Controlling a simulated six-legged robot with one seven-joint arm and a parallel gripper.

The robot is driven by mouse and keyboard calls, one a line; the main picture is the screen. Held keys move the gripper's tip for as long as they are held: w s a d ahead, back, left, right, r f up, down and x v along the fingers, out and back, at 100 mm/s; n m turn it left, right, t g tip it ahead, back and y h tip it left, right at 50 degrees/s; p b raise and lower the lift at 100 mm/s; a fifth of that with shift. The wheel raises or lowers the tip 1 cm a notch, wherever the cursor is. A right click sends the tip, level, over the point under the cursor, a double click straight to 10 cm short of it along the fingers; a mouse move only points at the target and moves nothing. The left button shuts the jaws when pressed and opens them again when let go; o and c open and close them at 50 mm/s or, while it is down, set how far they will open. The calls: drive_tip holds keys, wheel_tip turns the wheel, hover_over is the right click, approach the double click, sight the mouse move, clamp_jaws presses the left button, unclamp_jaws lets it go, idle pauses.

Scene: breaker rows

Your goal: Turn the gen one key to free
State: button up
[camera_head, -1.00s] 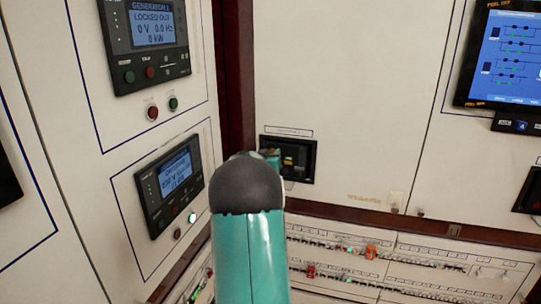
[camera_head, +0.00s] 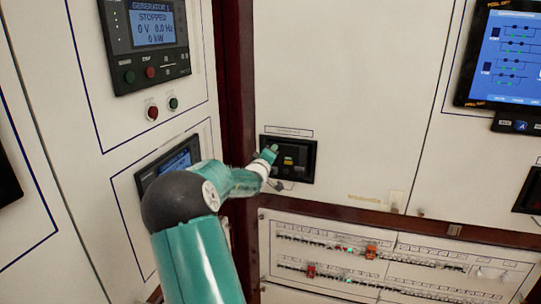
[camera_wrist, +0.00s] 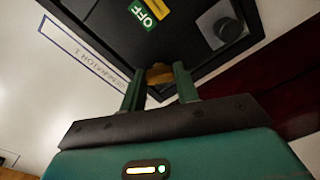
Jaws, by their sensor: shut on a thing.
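The gen one key (camera_wrist: 160,74) is a brass-coloured piece on a black panel (camera_wrist: 105,22), seen in the wrist view beside the label reading GENERATOR 1. My gripper (camera_wrist: 158,82) is shut on it, with one green finger on each side; the fingers hide part of the key. In the head view my gripper (camera_head: 271,152) reaches the left part of the same black panel (camera_head: 306,172), and the key is hidden there. The upper generator display (camera_head: 151,27) reads GENERATOR 1, STOPPED, 0 V, 0.0 Hz, 0 kW.
My forearm partly covers the lower generator display (camera_head: 180,157). Breaker rows (camera_head: 350,255) run below. The white wall right of the panel is clear.

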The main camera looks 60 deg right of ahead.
drive_tip(key=n, duration=0.5)
drive_tip(key=shift+n, duration=0.4)
idle(0.3)
drive_tip(key=o, duration=1)
drive_tip(key=a, duration=0.4)
drive_tip(key=s+a, duration=0.1)
drive_tip(key=a, duration=0.4)
drive_tip(key=s+a, duration=0.1)
drive_tip(key=a, duration=0.3)
drive_tip(key=shift+s+a, duration=0.1)
drive_tip(key=shift+a, duration=0.2)
